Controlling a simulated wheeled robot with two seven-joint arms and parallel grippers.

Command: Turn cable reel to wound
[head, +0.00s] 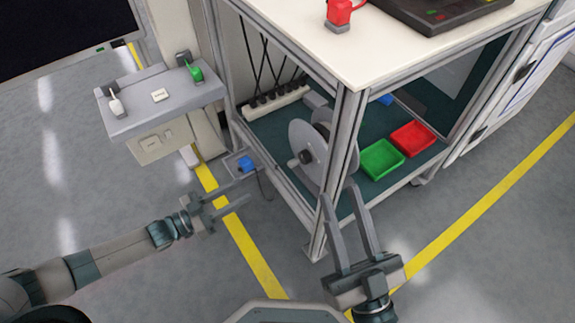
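The cable reel (303,140) is a pale grey pair of discs with a dark hub, mounted on its side inside the frame of the trolley (345,110). A small knob or crank sits on its near face. A thin cable with a blue plug (246,164) shows to its left, at a small grey bracket low on the frame. My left gripper (248,192) is open and empty, just below the blue plug. My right gripper (342,192) is open with its fingers pointing up, in front of the trolley's corner post and below right of the reel.
A green tray (382,159) and a red tray (413,138) lie on the trolley's lower shelf. A red device (340,14) stands on the white top. A grey control panel (160,97) with a green lever stands at left. The floor in front is clear.

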